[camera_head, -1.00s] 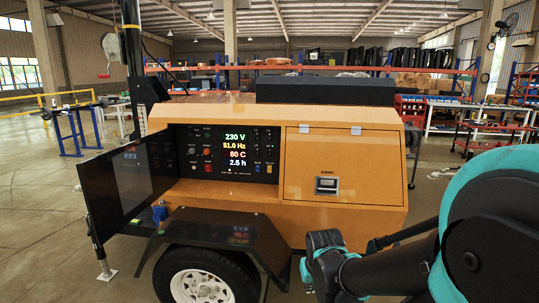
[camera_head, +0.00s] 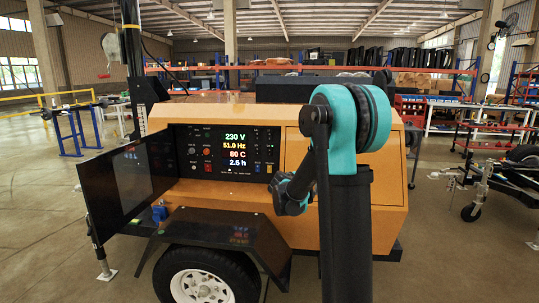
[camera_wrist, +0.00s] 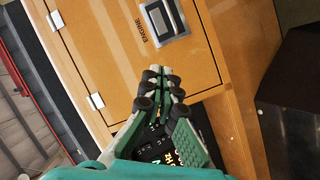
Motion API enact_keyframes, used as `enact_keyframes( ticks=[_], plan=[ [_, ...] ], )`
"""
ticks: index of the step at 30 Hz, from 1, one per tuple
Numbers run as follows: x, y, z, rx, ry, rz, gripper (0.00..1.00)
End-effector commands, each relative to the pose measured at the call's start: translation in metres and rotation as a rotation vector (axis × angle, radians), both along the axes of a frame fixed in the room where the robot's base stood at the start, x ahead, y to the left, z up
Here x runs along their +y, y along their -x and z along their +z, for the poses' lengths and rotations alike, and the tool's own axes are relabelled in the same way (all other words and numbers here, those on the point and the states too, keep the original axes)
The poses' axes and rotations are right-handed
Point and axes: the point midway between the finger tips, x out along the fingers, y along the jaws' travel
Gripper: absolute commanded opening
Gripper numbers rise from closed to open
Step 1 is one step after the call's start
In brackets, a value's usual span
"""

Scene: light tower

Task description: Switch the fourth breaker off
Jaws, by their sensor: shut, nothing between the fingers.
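The control panel (camera_head: 222,153) is on the trailer's orange body, behind an open black door (camera_head: 118,180). Its lit display (camera_head: 235,152) reads 230 V, 51.0 Hz, 80 C and 2.5 h. Small switches and knobs flank the display, too small to tell which is the fourth breaker or its position. In the wrist view my gripper (camera_wrist: 163,72) is shut and empty, in front of the orange body. Its green fingers partly cover the panel (camera_wrist: 155,148), which shows at the bottom of that view. I cannot make out the fingers in the head view.
The orange engine door (camera_wrist: 108,50) with its grey latch (camera_wrist: 164,20) is right of the panel; my arm covers much of it in the head view. A black fender (camera_head: 220,228) juts out below the panel. A trailer hitch (camera_head: 483,180) stands far right.

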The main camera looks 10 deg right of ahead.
Motion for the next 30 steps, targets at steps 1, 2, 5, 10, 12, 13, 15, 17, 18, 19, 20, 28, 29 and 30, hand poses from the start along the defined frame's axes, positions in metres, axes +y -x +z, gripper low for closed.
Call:
enact_keyframes(
  ticks=[1,2,5,10,12,13,15,17,18,19,20,28,29,30],
  plan=[
    [0.006,-0.021,0.004,-0.018,0.045,0.023,0.0],
    [0.009,-0.033,0.007,-0.03,0.072,0.036,0.0],
    [0.022,-0.069,0.014,-0.064,0.162,0.081,0.0],
    [0.051,-0.126,0.02,-0.117,0.318,0.168,0.0],
    [0.065,-0.148,0.02,-0.134,0.38,0.205,0.0],
    [0.072,-0.157,0.019,-0.142,0.407,0.222,0.0],
    [0.086,-0.176,0.016,-0.156,0.467,0.257,0.0],
    [0.098,-0.191,0.014,-0.168,0.513,0.286,0.0],
    [0.106,-0.199,0.011,-0.173,0.543,0.304,0.0],
    [0.111,-0.205,0.009,-0.177,0.562,0.316,0.0],
    [0.116,-0.21,0.008,-0.18,0.581,0.328,0.0],
    [0.14,-0.232,-0.002,-0.194,0.666,0.382,0.0],
    [0.141,-0.232,-0.002,-0.194,0.669,0.384,0.0],
    [0.141,-0.233,-0.002,-0.195,0.671,0.385,0.0]
  ],
)
